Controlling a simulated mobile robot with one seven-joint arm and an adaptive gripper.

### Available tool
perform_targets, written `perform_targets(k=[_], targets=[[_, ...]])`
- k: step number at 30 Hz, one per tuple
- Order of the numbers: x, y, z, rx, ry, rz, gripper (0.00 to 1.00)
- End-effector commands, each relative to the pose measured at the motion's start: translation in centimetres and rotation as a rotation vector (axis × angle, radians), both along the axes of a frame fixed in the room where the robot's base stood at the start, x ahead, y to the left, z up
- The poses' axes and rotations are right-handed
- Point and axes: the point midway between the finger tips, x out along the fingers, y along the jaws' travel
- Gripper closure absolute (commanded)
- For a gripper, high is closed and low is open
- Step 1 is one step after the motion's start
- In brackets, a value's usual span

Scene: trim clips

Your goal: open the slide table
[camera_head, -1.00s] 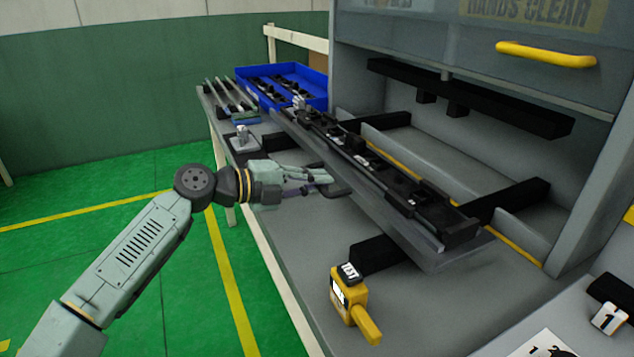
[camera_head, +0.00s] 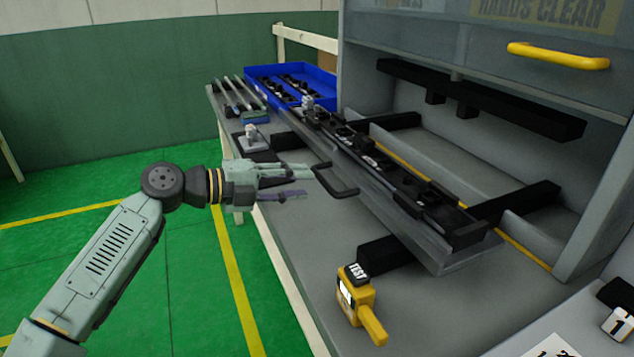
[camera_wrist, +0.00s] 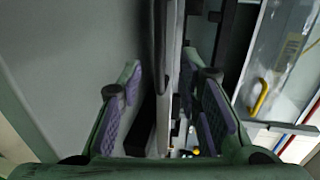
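The slide table (camera_head: 405,220) is a long grey tray carrying a black fixture strip (camera_head: 400,180). It sits out on black rails (camera_head: 385,252) in front of the machine's opening. Its black U-shaped handle (camera_head: 324,184) sticks out from the left long side, toward my arm. My gripper (camera_head: 308,182) is just left of the handle, with its fingers spread and pointing at it. In the wrist view the purple-padded fingers (camera_wrist: 166,108) stand wide apart, with a dark vertical bar, likely the handle, ahead between them. I see no grip on it.
A yellow TEST device (camera_head: 357,300) stands on the grey bench near the front rail. A blue bin (camera_head: 290,85) with black parts is at the far end. A yellow handle (camera_head: 558,56) is on the raised machine door. Green floor lies open at left.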

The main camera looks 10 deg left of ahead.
Motion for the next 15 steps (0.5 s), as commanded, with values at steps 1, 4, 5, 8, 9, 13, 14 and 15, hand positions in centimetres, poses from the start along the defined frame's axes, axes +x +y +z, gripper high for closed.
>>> perform_targets(k=[1, 4, 5, 8, 9, 13, 14, 15], targets=[[-0.5, 1.1, 0.2, -0.001, -0.001, 0.005, 0.69], [-1.6, 2.5, 0.6, -0.002, -0.001, 0.002, 0.69], [-1.8, 2.9, 0.7, -0.002, 0.0, 0.003, 0.69], [-2.5, 3.8, 1.0, -0.002, -0.001, 0.002, 0.69], [-2.7, 4.1, 1.0, -0.001, 0.0, 0.001, 0.69], [-3.0, 4.6, 1.2, -0.001, -0.001, 0.0, 0.69], [-3.0, 4.6, 1.2, -0.001, -0.001, 0.0, 0.69], [-3.1, 4.6, 1.2, -0.001, -0.001, 0.0, 0.69]])
